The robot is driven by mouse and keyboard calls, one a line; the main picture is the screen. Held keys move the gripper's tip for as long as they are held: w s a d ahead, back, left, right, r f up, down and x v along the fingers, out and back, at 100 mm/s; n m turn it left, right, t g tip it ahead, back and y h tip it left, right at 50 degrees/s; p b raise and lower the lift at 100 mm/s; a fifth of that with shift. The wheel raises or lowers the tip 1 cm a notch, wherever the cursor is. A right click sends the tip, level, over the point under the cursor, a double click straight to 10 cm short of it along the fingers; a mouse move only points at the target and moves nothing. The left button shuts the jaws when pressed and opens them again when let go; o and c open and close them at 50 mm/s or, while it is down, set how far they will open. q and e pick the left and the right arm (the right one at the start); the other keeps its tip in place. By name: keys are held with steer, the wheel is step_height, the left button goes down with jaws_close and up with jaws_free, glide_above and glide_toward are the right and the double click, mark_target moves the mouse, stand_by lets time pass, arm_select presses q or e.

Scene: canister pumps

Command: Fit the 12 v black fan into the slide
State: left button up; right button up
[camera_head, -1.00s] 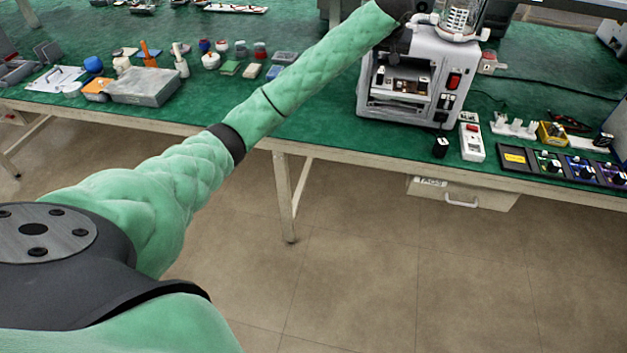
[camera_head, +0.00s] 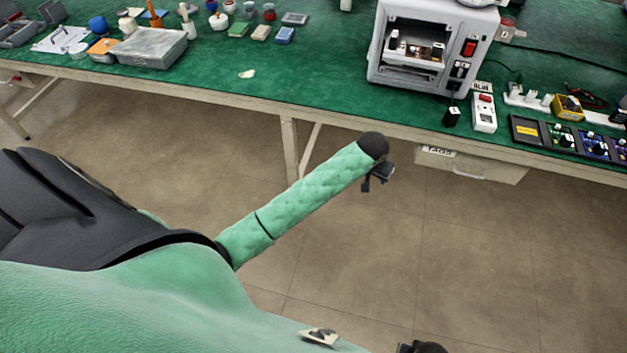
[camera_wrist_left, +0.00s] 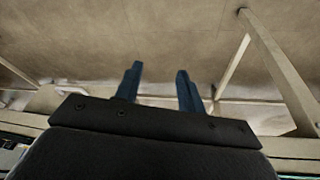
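A grey-white machine (camera_head: 378,50) stands at the bench's front. Its open front holds a shelf-like slide (camera_head: 420,58) with small parts, above a dark gap. A small black block with a pale mark (camera_head: 451,117) sits at the bench edge, right of the machine; I cannot tell whether it is the 12 V black fan. My left gripper (camera_head: 378,180) hangs over the floor in front of the bench, apart from these things. In the left wrist view its two blue fingers (camera_wrist_left: 158,84) stand apart with nothing between them. My right gripper cannot be made out.
A white-and-red device (camera_head: 484,113) stands beside the block. A black tray (camera_head: 525,131) with coloured modules lies at the right, near a yellow box (camera_head: 568,107). A grey bin (camera_head: 150,48) and several small items lie at the left. The bench front between is mostly clear.

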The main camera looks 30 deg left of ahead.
arm_select(q)
steer(key=s+f, duration=0.7)
steer(key=s, duration=0.5)
steer(key=s+f+m+g, duration=0.1)
steer(key=s+f, duration=0.6)
steer(key=s, duration=0.6)
steer(key=s+f+g, duration=0.1)
steer(key=s+f, duration=0.6)
steer(key=s, duration=0.6)
steer(key=shift+s+d+f, duration=0.15)
steer(key=shift+d+f, duration=0.05)
steer(key=shift+d, duration=0.05)
